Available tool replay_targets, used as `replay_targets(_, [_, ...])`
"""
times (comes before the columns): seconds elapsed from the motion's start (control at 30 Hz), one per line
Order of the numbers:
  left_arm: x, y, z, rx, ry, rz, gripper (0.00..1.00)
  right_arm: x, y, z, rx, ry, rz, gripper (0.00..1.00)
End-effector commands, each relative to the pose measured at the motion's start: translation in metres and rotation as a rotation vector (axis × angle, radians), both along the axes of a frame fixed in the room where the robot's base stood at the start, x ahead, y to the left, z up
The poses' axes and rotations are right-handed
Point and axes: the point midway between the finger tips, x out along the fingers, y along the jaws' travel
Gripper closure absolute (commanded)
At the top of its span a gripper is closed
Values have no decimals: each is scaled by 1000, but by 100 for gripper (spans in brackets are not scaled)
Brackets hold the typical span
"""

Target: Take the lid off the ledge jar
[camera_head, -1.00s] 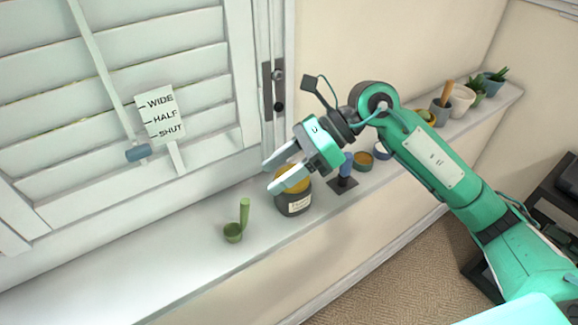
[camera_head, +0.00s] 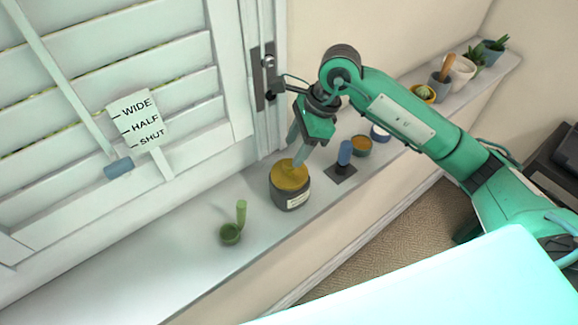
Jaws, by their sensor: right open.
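The ledge jar (camera_head: 290,194) is dark grey with a pale label and stands upright on the white ledge. Its mustard-yellow lid (camera_head: 287,178) sits on top. My right gripper (camera_head: 294,156) points down, just above and behind the lid. Its two fingers are apart with nothing between them. The nearer fingertip overlaps the lid in the picture; I cannot tell whether it touches. My left gripper is not in view.
A blue-handled stamp-like thing (camera_head: 343,160) and an orange-topped tin (camera_head: 361,146) stand to the right. Several pots, including a white pot (camera_head: 462,72), line the far end. The louvred shutter (camera_head: 110,110) rises behind the ledge.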

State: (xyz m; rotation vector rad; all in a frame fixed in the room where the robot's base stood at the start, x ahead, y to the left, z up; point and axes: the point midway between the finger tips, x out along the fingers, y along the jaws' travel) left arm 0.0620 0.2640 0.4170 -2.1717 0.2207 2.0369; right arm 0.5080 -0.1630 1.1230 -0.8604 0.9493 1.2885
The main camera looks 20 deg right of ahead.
Motion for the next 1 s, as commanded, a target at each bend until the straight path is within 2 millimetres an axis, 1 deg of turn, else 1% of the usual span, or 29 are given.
replay_targets(0.03, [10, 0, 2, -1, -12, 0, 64, 0, 1, -2, 1, 1, 0, 48])
replay_targets(0.1, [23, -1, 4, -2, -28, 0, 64, 0, 2, -4, 1, 1, 0, 48])
replay_targets(0.2, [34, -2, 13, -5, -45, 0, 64, -2, 4, -10, 0, 4, -1, 48])
replay_targets(0.23, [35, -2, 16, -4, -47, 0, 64, -2, 5, -13, 1, 6, -1, 48])
replay_targets(0.4, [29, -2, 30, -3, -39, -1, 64, -5, 11, -31, 2, 5, 0, 48])
replay_targets(0.53, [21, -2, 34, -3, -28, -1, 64, -3, 17, -47, 1, 3, -1, 48])
replay_targets(0.67, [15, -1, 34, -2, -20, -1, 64, -2, 19, -52, 2, 0, 0, 48])
replay_targets(0.83, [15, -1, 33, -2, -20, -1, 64, -2, 18, -53, 1, 0, 0, 48])
replay_targets(0.87, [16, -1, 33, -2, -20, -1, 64, -2, 18, -53, 1, 0, 0, 52])
replay_targets(1.0, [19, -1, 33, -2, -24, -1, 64, -2, 18, -53, 1, 0, 0, 79])
